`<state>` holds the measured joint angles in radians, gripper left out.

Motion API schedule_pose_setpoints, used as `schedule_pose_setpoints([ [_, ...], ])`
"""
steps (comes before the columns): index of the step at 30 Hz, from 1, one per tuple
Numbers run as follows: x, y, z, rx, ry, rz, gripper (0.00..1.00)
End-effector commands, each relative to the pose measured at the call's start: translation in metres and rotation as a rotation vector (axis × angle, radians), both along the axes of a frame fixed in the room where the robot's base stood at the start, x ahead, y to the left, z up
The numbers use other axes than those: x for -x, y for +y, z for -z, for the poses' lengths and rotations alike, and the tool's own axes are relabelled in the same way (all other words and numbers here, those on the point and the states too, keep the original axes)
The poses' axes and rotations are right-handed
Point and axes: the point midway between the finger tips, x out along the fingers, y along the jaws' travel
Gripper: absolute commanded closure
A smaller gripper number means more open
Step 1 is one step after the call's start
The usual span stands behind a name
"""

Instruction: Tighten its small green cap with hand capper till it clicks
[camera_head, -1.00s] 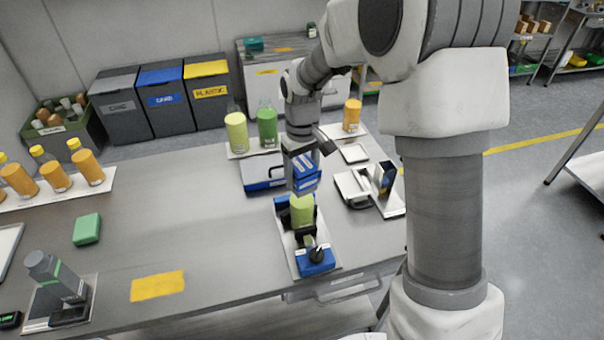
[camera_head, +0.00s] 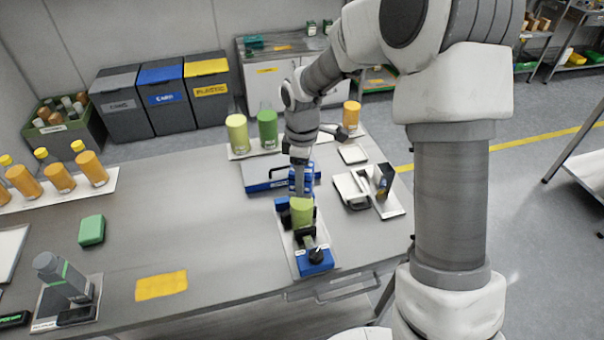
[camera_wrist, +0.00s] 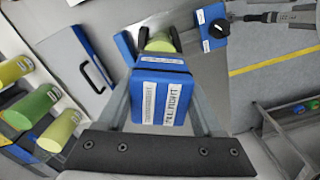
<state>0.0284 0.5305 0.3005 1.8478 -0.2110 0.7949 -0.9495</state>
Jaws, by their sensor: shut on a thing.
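My gripper (camera_head: 301,176) is shut on a blue block with white labels (camera_wrist: 165,92); both fingers flank it in the wrist view. In the head view the block hangs just behind a lime-green bottle (camera_head: 301,212). The bottle stands between black jaws in a blue-ended holder (camera_head: 314,262) with a black knob. In the wrist view the bottle (camera_wrist: 160,43) shows beyond the block, partly hidden. I cannot make out a small green cap on it. A grey tool with a green band (camera_head: 64,276), perhaps the hand capper, leans on a stand at the front left.
A blue case (camera_head: 265,178) lies behind the holder. A white scale-like device (camera_head: 352,188) stands to its right. Lime and green bottles (camera_head: 267,129) stand at the back, orange bottles (camera_head: 60,177) at the left. A green block (camera_head: 91,230) and yellow mat (camera_head: 161,285) lie on otherwise clear table.

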Motion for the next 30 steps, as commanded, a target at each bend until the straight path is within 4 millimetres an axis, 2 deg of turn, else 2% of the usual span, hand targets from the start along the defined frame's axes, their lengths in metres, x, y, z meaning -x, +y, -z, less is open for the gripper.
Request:
schedule_pose_setpoints([
  [9, -0.0004, -0.0004, -0.0028, 0.000, 0.001, -0.295, 1.00],
  [15, -0.0009, -0.0004, -0.0017, 0.000, -0.001, -0.421, 1.00],
  [30, -0.0008, 0.0000, 0.0011, 0.000, -0.001, -0.441, 1.00],
])
